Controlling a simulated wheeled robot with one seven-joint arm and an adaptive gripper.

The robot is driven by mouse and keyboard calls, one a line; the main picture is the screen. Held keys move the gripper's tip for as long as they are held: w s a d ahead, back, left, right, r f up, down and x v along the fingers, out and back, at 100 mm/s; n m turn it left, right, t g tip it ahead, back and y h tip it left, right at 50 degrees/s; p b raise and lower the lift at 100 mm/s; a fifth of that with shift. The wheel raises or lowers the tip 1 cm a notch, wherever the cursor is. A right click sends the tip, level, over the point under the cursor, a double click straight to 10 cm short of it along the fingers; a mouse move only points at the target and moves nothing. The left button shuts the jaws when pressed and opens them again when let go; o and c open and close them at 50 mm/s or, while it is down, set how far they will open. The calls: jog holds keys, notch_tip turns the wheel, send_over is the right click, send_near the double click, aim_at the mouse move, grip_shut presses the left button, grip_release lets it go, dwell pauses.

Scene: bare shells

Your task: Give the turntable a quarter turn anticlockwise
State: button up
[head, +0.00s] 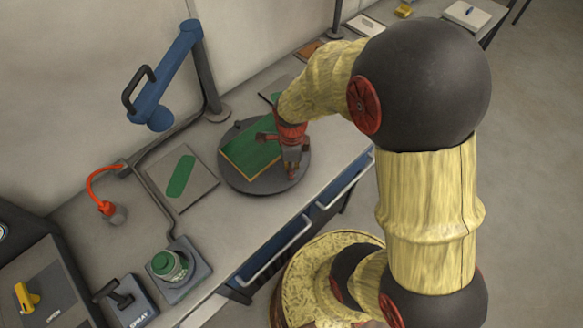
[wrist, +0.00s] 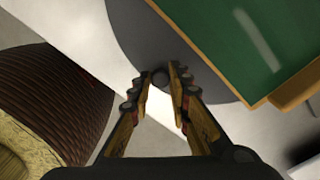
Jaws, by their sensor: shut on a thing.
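The turntable (head: 233,178) is a dark grey disc on the bench, and it also fills part of the wrist view (wrist: 135,35). A green panel with a wooden edge (head: 252,152) lies on it and shows in the wrist view (wrist: 235,40). My gripper (head: 291,174) is low over the disc's near right edge. In the wrist view my fingertips (wrist: 161,72) are closed around a small dark round peg (wrist: 160,79) at the disc's rim. My gripper and arm hide part of the disc's right side in the head view.
To the left are a plate with a green oblong (head: 181,176), an orange bent-neck item (head: 103,190), a green-lidded jar (head: 168,265) and a spray stand (head: 125,298). Blue drawers with handles (head: 280,250) line the bench front.

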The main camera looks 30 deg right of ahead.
jog(key=shift+w+d, duration=0.1)
jog(key=shift+d, duration=0.1)
grip_shut()
